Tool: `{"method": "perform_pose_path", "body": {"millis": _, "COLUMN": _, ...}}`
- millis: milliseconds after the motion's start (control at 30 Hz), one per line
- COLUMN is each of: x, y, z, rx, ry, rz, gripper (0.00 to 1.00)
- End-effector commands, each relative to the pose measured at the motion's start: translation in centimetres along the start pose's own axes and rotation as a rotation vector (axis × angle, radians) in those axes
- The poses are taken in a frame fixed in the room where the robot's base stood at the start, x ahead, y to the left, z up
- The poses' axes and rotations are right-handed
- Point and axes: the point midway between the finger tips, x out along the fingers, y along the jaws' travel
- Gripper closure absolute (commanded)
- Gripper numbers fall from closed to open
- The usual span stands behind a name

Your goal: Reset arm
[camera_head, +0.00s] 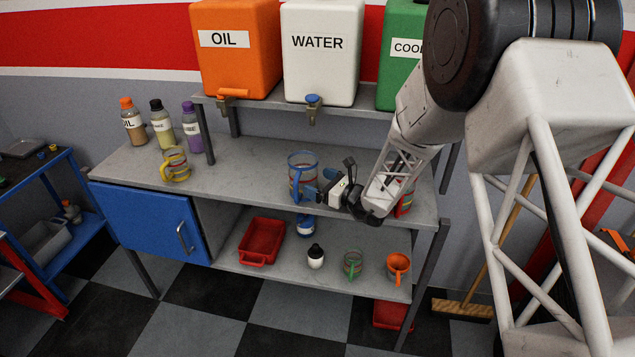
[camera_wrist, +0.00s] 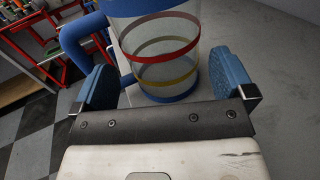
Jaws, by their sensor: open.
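My gripper (camera_head: 319,184) is open above the grey bench top, beside a clear measuring jug (camera_head: 302,165) with a blue rim and blue handle. In the wrist view the jug (camera_wrist: 165,50) stands between my two blue finger pads (camera_wrist: 163,80), with red and yellow bands around it. A gap shows between the jug and the right pad. The blue handle is by the left pad, and I cannot tell whether they touch. The jug appears to rest upright on the bench.
Another jug with red (camera_head: 404,201) is partly hidden behind my arm. A yellow jug (camera_head: 175,164) and several bottles (camera_head: 162,125) stand at the bench's left. Oil (camera_head: 235,65) and water (camera_head: 322,70) tanks sit above. The lower shelf holds a red tray (camera_head: 262,241) and small containers.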

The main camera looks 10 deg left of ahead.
Motion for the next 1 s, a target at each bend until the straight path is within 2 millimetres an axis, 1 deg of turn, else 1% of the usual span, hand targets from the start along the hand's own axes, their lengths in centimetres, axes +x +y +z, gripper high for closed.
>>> {"method": "perform_pose_path", "body": {"millis": 633, "x": -0.1, "y": 0.1, "z": 0.2, "rx": -0.002, "ry": 0.001, "rz": 0.003, "gripper": 0.00}}
{"method": "perform_pose_path", "body": {"millis": 767, "x": -0.4, "y": 0.6, "z": 0.9, "rx": -0.011, "ry": 0.004, "rz": 0.017, "gripper": 0.00}}
{"method": "perform_pose_path", "body": {"millis": 1000, "x": -1.9, "y": 2.8, "z": 3.0, "rx": -0.041, "ry": 0.020, "rz": 0.072, "gripper": 0.00}}
